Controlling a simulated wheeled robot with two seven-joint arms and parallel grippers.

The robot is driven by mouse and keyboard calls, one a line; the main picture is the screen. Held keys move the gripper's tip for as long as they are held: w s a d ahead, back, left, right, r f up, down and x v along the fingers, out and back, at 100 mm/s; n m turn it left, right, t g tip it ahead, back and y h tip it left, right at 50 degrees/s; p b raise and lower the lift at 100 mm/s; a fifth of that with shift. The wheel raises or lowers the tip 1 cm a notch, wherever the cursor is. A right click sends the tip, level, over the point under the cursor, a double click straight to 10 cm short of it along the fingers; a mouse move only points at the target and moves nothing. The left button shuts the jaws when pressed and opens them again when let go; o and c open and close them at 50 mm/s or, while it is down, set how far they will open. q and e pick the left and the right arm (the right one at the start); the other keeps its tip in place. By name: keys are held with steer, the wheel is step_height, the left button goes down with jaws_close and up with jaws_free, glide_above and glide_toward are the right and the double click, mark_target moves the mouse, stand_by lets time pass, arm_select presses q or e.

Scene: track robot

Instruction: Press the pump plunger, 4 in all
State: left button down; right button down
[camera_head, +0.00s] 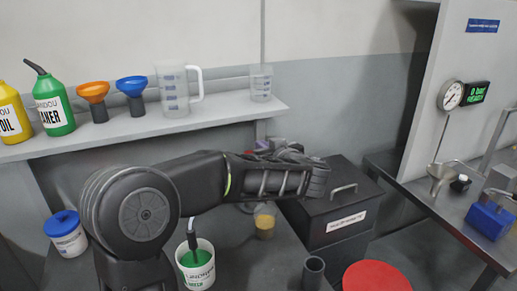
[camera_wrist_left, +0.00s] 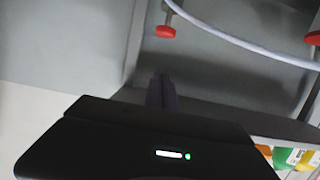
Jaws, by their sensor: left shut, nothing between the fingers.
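My left arm crosses the middle of the head view, and its gripper (camera_head: 292,152) is at the far end, largely hidden by the arm. In the left wrist view the fingers of my left gripper (camera_wrist_left: 162,92) are shut and empty, in front of a grey surface. I cannot clearly make out the pump plunger. A blue device (camera_head: 489,221) sits on the right bench, near a funnel. My right gripper is not in view.
A shelf (camera_head: 130,127) holds bottles, funnels (camera_head: 94,93) and jugs (camera_head: 174,91). A black box (camera_head: 328,214), a red disc (camera_head: 376,277) and a dark tube (camera_head: 313,272) are below. A gauge (camera_head: 452,95) hangs beside a green "0 bar" display (camera_head: 475,93). The wrist view shows a pale hose (camera_wrist_left: 240,42) and a red part (camera_wrist_left: 166,32).

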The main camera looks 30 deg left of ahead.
arm_select(q)
steer(key=p, duration=0.2)
glide_above(251, 151)
steer(key=s+d, duration=0.2)
steer(key=s, duration=0.1)
step_height(251, 151, down, 2)
step_height(251, 151, down, 4)
steer(key=shift+w+r, duration=0.15)
steer(key=shift+r, duration=0.05)
steer(key=shift+f, duration=0.35)
step_height(251, 151, down, 3)
steer(key=shift+d+r+b, duration=0.1)
steer(key=shift+r+b, duration=0.05)
steer(key=shift+b, duration=0.4)
steer(key=shift+f, duration=0.25)
